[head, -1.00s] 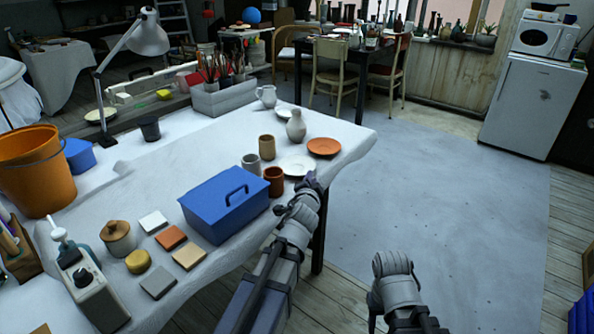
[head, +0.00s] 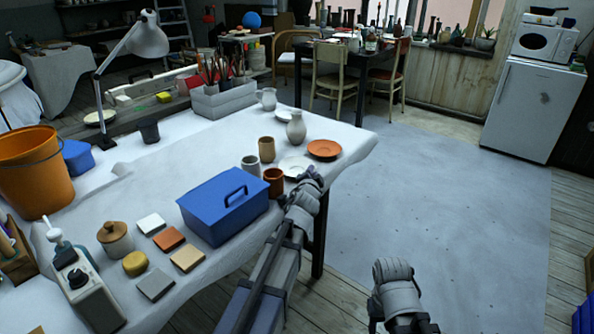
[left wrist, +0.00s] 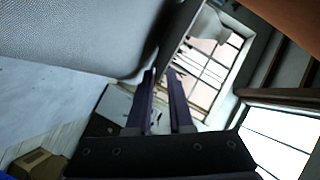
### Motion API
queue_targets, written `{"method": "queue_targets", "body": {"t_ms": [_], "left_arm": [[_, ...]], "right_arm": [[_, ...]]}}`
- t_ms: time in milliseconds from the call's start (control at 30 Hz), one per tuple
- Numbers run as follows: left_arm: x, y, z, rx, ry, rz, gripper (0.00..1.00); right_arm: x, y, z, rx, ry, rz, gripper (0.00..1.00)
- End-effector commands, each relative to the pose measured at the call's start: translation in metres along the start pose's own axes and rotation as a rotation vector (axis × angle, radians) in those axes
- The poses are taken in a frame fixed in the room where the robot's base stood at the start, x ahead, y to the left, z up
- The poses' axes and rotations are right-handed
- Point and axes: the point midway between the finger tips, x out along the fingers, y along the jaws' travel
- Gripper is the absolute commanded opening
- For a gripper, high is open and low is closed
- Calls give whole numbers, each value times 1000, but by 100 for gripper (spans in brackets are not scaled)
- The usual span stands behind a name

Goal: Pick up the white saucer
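The white saucer (head: 294,167) lies on the cloth-covered table near its right edge, between the orange-brown saucer and the cups. My left gripper (head: 312,178) is at the table edge, just right of and in front of the white saucer. From the head its fingers are hard to make out. In the left wrist view the two dark fingers of my left gripper (left wrist: 163,76) stand a little apart with a narrow gap and nothing clearly held. A pale surface (left wrist: 85,35) fills the upper left there. My right arm shows at the bottom, its fingers out of view.
An orange-brown saucer (head: 325,149), a reddish-brown cup (head: 274,182), a grey cup (head: 251,165), a tan cup (head: 267,149) and a pale vase (head: 296,128) stand close by. A blue toolbox (head: 222,207) is to the left. The floor right of the table is clear.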

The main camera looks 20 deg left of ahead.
Motion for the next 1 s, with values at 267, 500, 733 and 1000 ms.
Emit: {"method": "queue_targets", "body": {"t_ms": [267, 500, 733, 1000], "left_arm": [[0, 0, 0, 0, 0, 0, 0], [0, 0, 0, 0, 0, 0, 0], [0, 0, 0, 0, 0, 0, 0], [0, 0, 0, 0, 0, 0, 0]], "right_arm": [[0, 0, 0, 0, 0, 0, 50], [0, 0, 0, 0, 0, 0, 50], [0, 0, 0, 0, 0, 0, 50], [0, 0, 0, 0, 0, 0, 50]]}}
